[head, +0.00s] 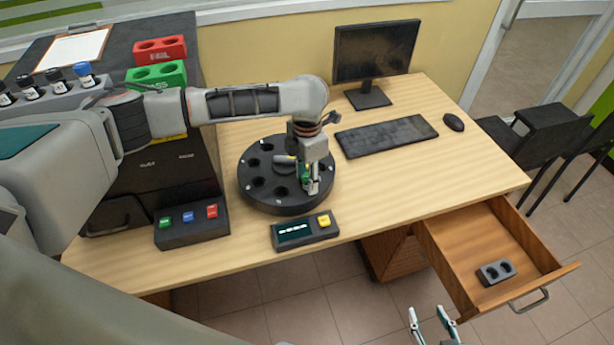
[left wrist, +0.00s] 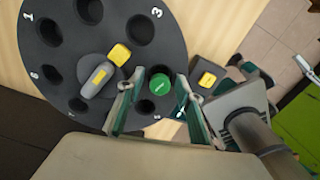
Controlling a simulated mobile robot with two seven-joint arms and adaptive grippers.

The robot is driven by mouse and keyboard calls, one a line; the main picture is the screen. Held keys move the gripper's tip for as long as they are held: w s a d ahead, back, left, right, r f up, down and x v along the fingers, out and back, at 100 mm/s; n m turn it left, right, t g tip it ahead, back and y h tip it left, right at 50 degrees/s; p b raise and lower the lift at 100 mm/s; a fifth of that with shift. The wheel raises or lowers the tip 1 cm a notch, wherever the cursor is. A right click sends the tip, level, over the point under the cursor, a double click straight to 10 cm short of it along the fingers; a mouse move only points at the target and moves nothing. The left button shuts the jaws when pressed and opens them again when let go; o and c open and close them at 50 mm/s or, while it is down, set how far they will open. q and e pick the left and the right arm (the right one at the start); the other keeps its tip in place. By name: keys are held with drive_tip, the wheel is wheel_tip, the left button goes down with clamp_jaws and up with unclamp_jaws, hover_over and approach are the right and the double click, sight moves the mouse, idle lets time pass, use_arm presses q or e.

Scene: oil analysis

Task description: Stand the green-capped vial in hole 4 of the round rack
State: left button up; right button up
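The round black rack (head: 258,200) stands on the desk, and numbered holes show in its top in the left wrist view (left wrist: 70,55). The green-capped vial (left wrist: 160,83) is upright at a hole near the rack's edge, between the fingers of my left gripper (left wrist: 160,88). A small gap shows between the cap and each finger. In the head view my left gripper (head: 310,188) points down over the rack's right side and partly covers the vial. The hole's number cannot be read surely. My right gripper (head: 430,320) is open and empty at the bottom edge.
A display box with a yellow button (head: 304,230) sits in front of the rack. A box with coloured buttons (head: 191,226) is to its left. A keyboard (head: 386,136) lies behind right. An open drawer (head: 462,238) holds a grey two-hole block (head: 496,272).

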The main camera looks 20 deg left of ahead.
sight(307, 177)
use_arm(q)
drive_tip(key=shift+r, duration=0.1)
wheel_tip(307, 177, up, 12)
drive_tip(key=shift+p, duration=0.4)
idle(0.6)
